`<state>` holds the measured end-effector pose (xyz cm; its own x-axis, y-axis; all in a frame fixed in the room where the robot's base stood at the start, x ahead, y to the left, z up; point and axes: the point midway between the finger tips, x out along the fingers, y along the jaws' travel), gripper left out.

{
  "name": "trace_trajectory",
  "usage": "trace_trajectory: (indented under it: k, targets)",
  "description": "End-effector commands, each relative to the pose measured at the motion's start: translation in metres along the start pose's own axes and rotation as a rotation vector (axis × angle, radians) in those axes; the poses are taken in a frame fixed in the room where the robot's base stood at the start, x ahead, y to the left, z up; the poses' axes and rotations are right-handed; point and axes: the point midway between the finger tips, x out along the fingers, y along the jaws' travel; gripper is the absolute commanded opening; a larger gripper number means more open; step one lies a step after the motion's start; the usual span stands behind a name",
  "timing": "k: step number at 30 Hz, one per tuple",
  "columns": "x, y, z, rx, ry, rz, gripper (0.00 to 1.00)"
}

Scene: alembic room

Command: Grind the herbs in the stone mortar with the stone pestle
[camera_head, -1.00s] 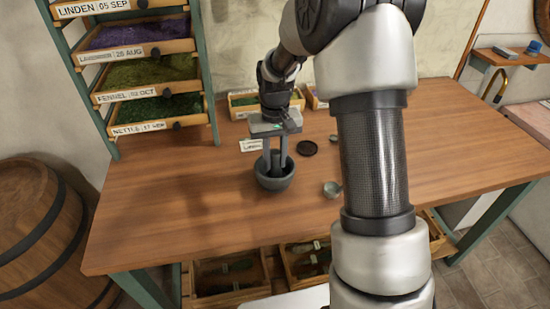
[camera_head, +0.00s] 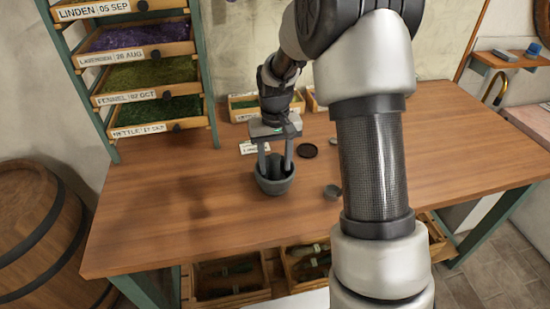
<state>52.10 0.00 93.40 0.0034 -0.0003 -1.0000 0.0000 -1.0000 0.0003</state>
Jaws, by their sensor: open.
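The dark grey stone mortar (camera_head: 274,185) stands upright on the wooden table, left of its middle. The stone pestle (camera_head: 275,165) stands in the mortar, its upper part showing above the bowl between my fingers. My gripper (camera_head: 275,172) points down over the mortar, open, with one finger on each side of the pestle and the fingertips at or inside the rim. I cannot tell whether the fingers touch the pestle or the rim. The herbs inside the mortar are hidden from this view.
A drawer rack (camera_head: 155,75) stands at the left. The table's left front (camera_head: 150,220) is clear.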

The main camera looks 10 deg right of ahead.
Motion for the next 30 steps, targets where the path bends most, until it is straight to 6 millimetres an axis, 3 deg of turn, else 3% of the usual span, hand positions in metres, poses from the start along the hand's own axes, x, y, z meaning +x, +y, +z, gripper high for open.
trace_trajectory:
  k: [5, 8, 21, 30]
  targets:
    - [-0.016, 0.000, -0.001, 0.000, 0.004, 0.000, 0.46]
    - [-0.036, 0.000, -0.001, 0.001, 0.006, 0.000, 0.46]
    - [-0.141, 0.000, -0.001, -0.001, 0.005, 0.000, 0.46]
    - [-0.175, 0.000, 0.001, -0.001, 0.005, 0.000, 0.46]
